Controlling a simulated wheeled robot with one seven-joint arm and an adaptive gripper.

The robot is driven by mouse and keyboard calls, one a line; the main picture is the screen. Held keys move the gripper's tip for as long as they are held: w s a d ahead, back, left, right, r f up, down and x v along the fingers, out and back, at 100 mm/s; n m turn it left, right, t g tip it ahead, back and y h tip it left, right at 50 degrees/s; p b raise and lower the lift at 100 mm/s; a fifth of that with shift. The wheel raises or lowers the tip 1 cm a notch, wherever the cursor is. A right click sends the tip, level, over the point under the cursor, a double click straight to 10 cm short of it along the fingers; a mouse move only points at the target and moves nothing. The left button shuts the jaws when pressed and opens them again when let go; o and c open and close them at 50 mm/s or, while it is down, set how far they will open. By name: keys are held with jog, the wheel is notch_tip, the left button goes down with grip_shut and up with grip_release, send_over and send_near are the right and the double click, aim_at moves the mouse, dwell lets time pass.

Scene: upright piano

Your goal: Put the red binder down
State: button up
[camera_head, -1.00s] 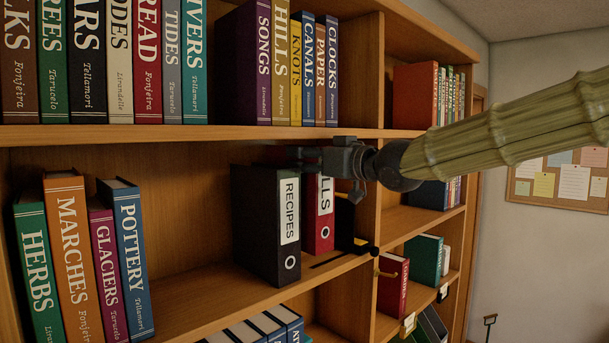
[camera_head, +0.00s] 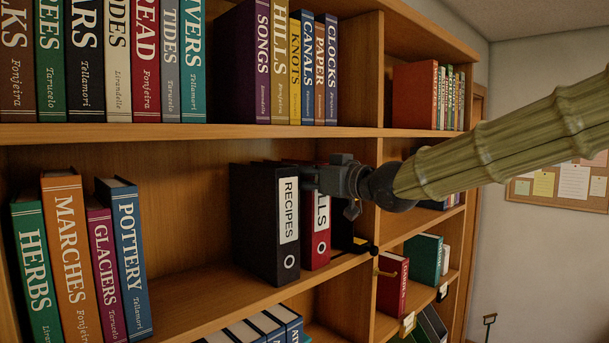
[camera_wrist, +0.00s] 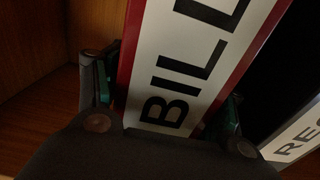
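The red binder (camera_head: 321,239), with a white label ending in "LLS", stands upright on the middle shelf, right of the black RECIPES binder (camera_head: 262,222). Its foot appears to meet the shelf board, with no gap showing. My gripper (camera_head: 306,178) is at the binder's upper part, coming from the right. In the wrist view the red binder (camera_wrist: 128,62) shows a large label reading "BILL", and my gripper's fingers (camera_wrist: 168,100) lie along both its sides, apparently shut on it. The RECIPES binder's label (camera_wrist: 296,137) shows at the right there.
The upper shelf board (camera_head: 300,132) runs just above my gripper. Bare shelf lies between the RECIPES binder and the leaning POTTERY book (camera_head: 126,255).

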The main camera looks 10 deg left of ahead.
jog(key=shift+r, duration=0.15)
jog(key=b+v, duration=0.4)
jog(key=v, duration=0.8)
dwell(0.3)
